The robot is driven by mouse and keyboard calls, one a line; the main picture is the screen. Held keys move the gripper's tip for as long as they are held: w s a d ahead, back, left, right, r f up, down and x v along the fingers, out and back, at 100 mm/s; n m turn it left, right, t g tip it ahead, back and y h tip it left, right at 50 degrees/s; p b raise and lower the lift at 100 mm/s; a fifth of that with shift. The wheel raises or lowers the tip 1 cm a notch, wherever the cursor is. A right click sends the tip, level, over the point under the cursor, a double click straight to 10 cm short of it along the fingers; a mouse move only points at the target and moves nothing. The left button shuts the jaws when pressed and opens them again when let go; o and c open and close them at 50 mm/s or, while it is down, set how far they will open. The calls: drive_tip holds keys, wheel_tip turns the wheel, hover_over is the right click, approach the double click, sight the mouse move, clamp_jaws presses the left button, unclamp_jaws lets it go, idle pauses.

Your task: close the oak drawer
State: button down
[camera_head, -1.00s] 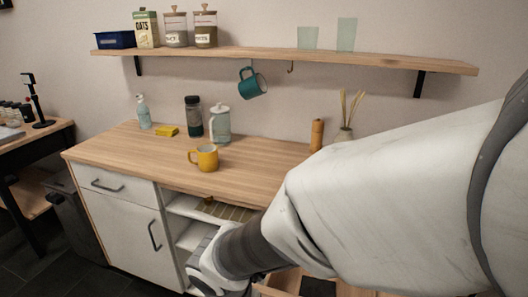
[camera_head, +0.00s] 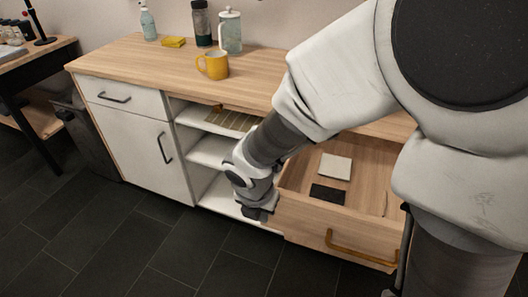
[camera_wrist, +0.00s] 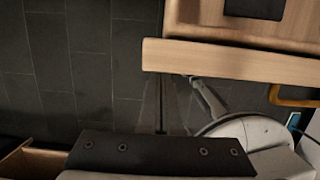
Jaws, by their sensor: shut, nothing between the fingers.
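The oak drawer (camera_head: 310,222) is pulled well out of the right part of the counter, and its inside shows. Its brass-coloured bar handle (camera_head: 360,252) is on the front face. The drawer front's top edge also shows in the wrist view (camera_wrist: 230,62), with part of the handle (camera_wrist: 290,98) at right. A pale square (camera_head: 335,166) and a dark square (camera_head: 327,193) lie inside the drawer. My gripper (camera_head: 258,213) is shut and empty, pointing down just left of the drawer's front left corner. I cannot tell whether it touches the drawer. My arm hides part of the counter.
Open white shelves (camera_head: 210,152) are behind my gripper, left of the drawer. Further left are a white drawer (camera_head: 124,96) and a white door (camera_head: 150,150). A yellow mug (camera_head: 213,66) stands on the counter (camera_head: 145,62). The dark tiled floor (camera_head: 200,255) in front is clear.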

drive_tip(key=shift+w+d, duration=0.1)
drive_tip(key=shift+w, duration=0.2)
